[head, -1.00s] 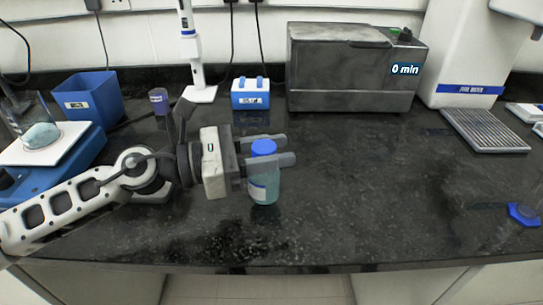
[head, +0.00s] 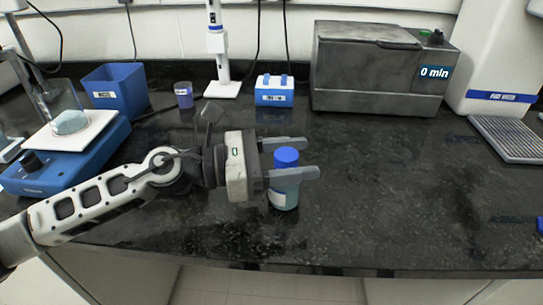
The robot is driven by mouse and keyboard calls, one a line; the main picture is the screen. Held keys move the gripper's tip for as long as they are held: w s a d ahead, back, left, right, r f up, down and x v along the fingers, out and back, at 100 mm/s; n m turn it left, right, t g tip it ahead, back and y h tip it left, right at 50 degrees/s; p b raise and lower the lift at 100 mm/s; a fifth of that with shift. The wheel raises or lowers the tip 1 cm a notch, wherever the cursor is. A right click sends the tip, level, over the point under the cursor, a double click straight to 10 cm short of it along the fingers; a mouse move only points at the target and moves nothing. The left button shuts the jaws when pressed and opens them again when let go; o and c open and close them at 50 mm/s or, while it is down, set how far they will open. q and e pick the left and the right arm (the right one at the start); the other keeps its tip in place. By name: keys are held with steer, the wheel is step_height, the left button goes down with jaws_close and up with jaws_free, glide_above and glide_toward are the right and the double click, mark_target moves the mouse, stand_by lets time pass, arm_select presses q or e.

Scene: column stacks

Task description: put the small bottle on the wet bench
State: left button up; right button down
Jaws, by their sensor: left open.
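The small bottle (head: 285,196) has a blue cap, a pale label and bluish contents. It stands upright on the black speckled bench (head: 400,200), near the front edge. My left gripper (head: 296,159) comes in from the left and is open. Its two fingers reach out at cap height, one behind the bottle and one in front of its upper part. Whether either finger touches the bottle I cannot tell. My right gripper is not in view.
A grey bath (head: 362,85) reading 0 min stands at the back. A blue rack (head: 274,97), purple-labelled cup (head: 184,95), blue bin (head: 105,90) and white stand (head: 222,88) are left of it. A blue hotplate (head: 85,155) holds a beaker. Bench right of the bottle is clear.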

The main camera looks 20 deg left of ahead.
arm_select(q)
steer(key=b+v, duration=0.3)
steer(key=shift+s+a+f, duration=0.15)
steer(key=shift+a+f, duration=0.1)
steer(key=shift+f, duration=0.05)
steer(key=v, duration=0.2)
steer(key=b+v, duration=0.1)
steer(key=v, duration=0.1)
steer(key=b+v, duration=0.1)
steer(key=v, duration=0.1)
steer(key=shift+s+a+r, duration=0.1)
steer(key=shift+a+r, duration=0.15)
steer(key=shift+r, duration=0.1)
steer(key=shift+v, duration=1)
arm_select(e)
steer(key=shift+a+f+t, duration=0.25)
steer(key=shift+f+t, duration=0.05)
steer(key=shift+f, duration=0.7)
